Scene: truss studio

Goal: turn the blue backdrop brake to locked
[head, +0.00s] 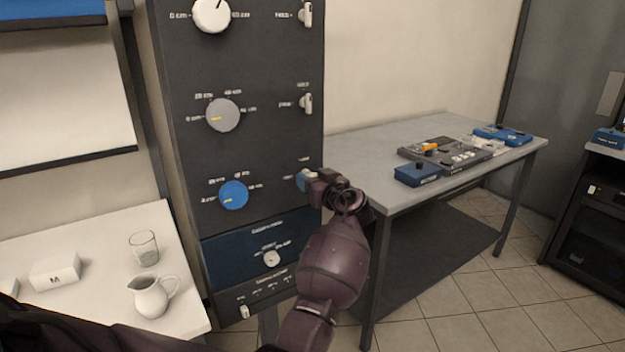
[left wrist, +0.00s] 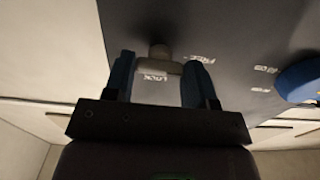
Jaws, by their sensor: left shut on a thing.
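The dark control panel (head: 262,150) stands in the middle of the head view. Its lowest row has a blue dial (head: 233,194). My left gripper (head: 304,181) is at the panel's right edge in that row, right of the dial. In the left wrist view its two blue fingers (left wrist: 161,80) are shut on the small backdrop brake lever (left wrist: 160,53), a pale piece between them. The fingers hide most of the lever in the head view. The LOCK and FREE labels show beside it in the wrist view. I cannot tell exactly which one the lever points to. My right gripper is out of view.
Above are a grey dial (head: 222,115), a white dial (head: 212,14) and two other levers (head: 306,103). A white table (head: 105,235) with a glass (head: 143,247) and jug (head: 151,296) is left. A grey table (head: 375,160) with control boxes (head: 418,173) is right.

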